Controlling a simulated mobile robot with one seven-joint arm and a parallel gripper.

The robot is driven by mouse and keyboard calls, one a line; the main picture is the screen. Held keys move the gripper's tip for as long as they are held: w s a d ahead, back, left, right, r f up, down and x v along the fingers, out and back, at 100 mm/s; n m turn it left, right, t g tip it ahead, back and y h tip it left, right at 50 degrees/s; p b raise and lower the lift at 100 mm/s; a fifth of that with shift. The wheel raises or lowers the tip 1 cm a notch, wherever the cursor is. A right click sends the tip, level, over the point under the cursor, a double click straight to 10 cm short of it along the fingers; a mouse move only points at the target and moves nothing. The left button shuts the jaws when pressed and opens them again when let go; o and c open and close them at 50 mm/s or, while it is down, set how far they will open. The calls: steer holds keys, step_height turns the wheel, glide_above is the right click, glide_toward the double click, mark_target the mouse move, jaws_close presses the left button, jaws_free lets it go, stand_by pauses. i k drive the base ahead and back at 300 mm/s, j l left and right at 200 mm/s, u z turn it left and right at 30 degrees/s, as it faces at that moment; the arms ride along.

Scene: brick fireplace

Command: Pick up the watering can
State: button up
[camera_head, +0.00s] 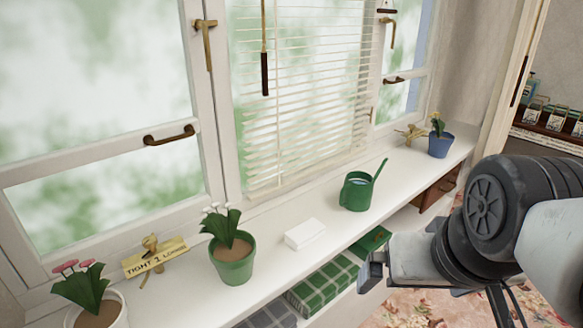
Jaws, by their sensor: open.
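The watering can (357,192) is green with a long spout rising to the upper right. It stands upright on the white windowsill (330,232), right of the middle of the view. My gripper (372,272) is at the lower right, in front of the sill and below the can in the picture. It is open, apart from the can, and I see nothing in it. Part of the gripper is hidden behind my own arm or cut off by the viewing angle.
A white box (304,234) lies left of the can. A green potted plant (231,258) and a white-potted plant (95,302) stand further left; a blue pot (440,146) stands at the far right end. Blinds (305,100) hang behind. Folded plaid cloths (322,285) lie below the sill.

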mark_target(355, 196)
steer(key=u, duration=0.35)
steer(key=i+l+u, duration=0.15)
steer(key=u, duration=0.15)
steer(key=i+l+u, duration=0.1)
steer(key=l+u, duration=0.2)
steer(key=i+l+u, duration=0.1)
steer(key=l+u, duration=0.2)
steer(key=i+l+u, duration=0.1)
steer(key=l, duration=0.55)
steer(key=i+l, duration=0.15)
steer(key=l, duration=0.5)
steer(key=i+l+u, duration=0.15)
steer(key=l, duration=0.45)
steer(key=k, duration=0.05)
